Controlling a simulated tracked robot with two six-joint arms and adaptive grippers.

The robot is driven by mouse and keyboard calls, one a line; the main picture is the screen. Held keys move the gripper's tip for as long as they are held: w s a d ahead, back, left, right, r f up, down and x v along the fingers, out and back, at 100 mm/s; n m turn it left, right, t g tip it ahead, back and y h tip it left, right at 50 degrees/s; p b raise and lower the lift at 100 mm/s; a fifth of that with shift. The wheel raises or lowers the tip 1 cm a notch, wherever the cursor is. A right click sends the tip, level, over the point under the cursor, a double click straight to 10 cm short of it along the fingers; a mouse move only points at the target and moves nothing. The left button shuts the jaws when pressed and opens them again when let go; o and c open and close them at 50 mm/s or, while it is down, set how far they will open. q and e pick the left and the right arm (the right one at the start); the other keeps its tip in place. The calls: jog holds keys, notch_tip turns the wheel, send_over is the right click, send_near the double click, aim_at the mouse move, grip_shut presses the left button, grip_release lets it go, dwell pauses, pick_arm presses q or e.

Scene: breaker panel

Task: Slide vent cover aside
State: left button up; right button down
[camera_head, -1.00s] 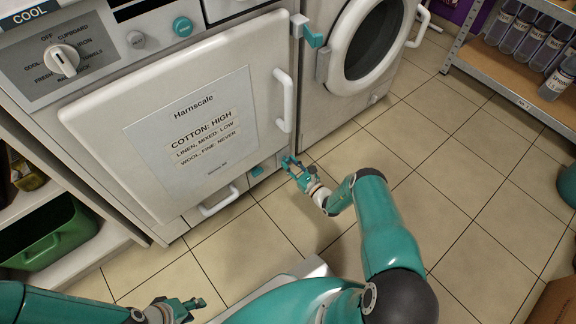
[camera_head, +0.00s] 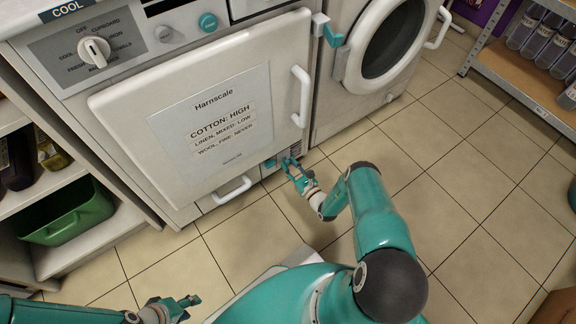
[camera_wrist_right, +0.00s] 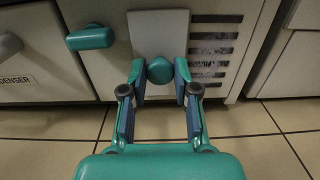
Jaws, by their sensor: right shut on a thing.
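The vent cover is a pale grey plate (camera_wrist_right: 158,32) with a teal knob (camera_wrist_right: 160,70), low on the machine front in the right wrist view. Dark vent slots (camera_wrist_right: 210,48) show to the right of the plate. My right gripper (camera_wrist_right: 161,78) is shut on the knob, one finger on each side. In the head view my right gripper (camera_head: 287,164) is at the machine's lower right corner, with some slots (camera_head: 295,150) visible just above it; the cover is mostly hidden there. My left gripper (camera_head: 190,302) is open and empty above the floor at the bottom left.
A teal latch (camera_wrist_right: 89,38) lies just left of the cover. The large white door (camera_head: 130,125) and its handle (camera_head: 301,97) are above. A white lower handle (camera_head: 228,191) is to the left. A round-door machine (camera_head: 340,115) stands at right. Tiled floor is clear.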

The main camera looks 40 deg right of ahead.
jog(key=c, duration=0.9)
grip_release()
jog(key=shift+w+a, duration=0.1)
jog(key=shift+a, duration=0.25)
jog(key=shift+c, duration=0.2)
jog(key=shift+o, duration=0.4)
jog(key=shift+d, duration=0.1)
jog(key=s, duration=1.2)
jog(key=shift+a, duration=0.45)
jog(key=shift+f, duration=0.1)
